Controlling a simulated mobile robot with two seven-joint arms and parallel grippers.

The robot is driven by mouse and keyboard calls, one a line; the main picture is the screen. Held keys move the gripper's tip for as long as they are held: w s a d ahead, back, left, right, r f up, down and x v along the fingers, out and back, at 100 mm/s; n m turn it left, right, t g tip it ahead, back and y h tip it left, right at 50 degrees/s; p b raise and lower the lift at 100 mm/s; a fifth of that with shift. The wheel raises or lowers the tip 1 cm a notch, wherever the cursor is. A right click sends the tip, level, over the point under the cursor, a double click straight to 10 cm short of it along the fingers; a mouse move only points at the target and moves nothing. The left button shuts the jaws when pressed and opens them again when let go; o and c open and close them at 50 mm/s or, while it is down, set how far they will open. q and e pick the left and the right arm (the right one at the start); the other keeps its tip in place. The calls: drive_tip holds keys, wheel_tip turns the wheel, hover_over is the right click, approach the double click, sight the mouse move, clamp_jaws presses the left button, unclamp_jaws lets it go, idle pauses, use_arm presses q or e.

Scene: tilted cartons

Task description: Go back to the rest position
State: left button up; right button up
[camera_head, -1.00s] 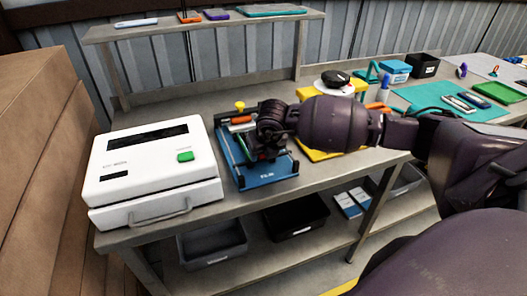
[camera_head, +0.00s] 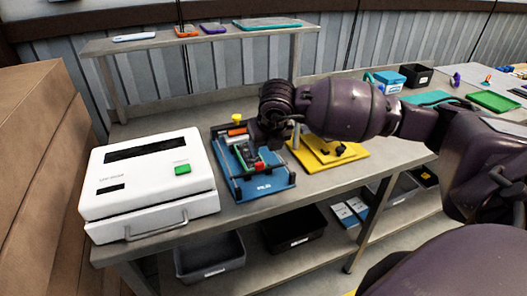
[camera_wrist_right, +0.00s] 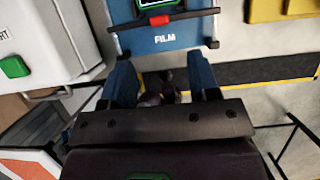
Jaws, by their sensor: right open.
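My right arm comes in from the right in the head view, over the workbench (camera_head: 320,185). My right gripper (camera_head: 264,140) hangs above the back right part of the blue fixture (camera_head: 262,187), mostly hidden by my wrist. In the right wrist view the jaws (camera_wrist_right: 160,65) are open and empty, with two blue fingers apart. The blue plate marked FILM (camera_wrist_right: 165,40) lies just beyond the fingertips. I see a green and red part (camera_head: 258,168) on the blue fixture. My left gripper is not in view.
A white sealing machine (camera_head: 150,190) with a green button stands left of the fixture. A yellow fixture (camera_head: 335,150) stands right of it. A shelf (camera_head: 200,40) runs above the bench back. Dark bins (camera_head: 290,230) sit below. Cartons (camera_head: 40,170) stand at the left.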

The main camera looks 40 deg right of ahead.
drive_tip(key=shift+s+r, duration=0.1)
drive_tip(key=shift+r, duration=0.2)
idle(0.4)
